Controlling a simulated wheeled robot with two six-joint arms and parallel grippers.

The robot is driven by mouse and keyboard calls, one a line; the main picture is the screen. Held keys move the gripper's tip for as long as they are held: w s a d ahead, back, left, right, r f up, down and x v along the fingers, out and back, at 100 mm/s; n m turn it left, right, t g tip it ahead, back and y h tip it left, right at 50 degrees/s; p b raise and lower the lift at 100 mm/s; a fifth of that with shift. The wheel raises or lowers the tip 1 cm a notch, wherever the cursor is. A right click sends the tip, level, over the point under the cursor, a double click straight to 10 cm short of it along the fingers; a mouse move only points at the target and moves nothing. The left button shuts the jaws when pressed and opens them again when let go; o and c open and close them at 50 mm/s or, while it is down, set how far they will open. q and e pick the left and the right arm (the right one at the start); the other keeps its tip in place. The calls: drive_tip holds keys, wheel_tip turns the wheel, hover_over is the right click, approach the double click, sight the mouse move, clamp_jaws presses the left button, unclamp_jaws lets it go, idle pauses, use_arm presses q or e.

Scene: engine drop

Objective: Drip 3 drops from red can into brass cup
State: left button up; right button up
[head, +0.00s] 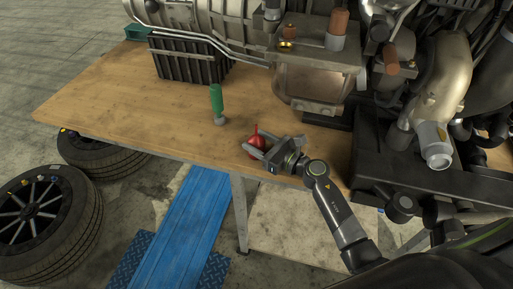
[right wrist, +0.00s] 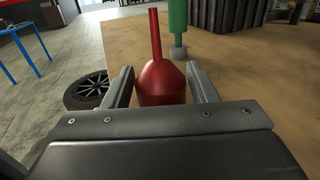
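The red can (head: 257,145) has a round body and a thin upright spout. It stands upright near the front edge of the wooden table. My right gripper (head: 254,142) is open, with one finger on each side of the can. In the right wrist view, the can (right wrist: 162,84) sits between the fingers, with a small gap at the left finger; contact at the right finger is hard to tell. A small brass cup (head: 287,44) is on the engine's ledge, above and to the right of the can. My left gripper is not in view.
A green-handled tool (head: 216,101) stands on the table (head: 120,100), left of the can. A black ribbed block (head: 190,62) is behind it. The large engine (head: 312,82) fills the right side. Copper-coloured cylinders (head: 338,22) stand near the cup. The table's left part is clear.

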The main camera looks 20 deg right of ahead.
sight(259, 139)
drive_tip(key=c, duration=0.6)
wheel_tip(259, 139, up, 10)
drive_tip(key=shift+p, duration=1.05)
drive_tip(key=shift+c, duration=0.2)
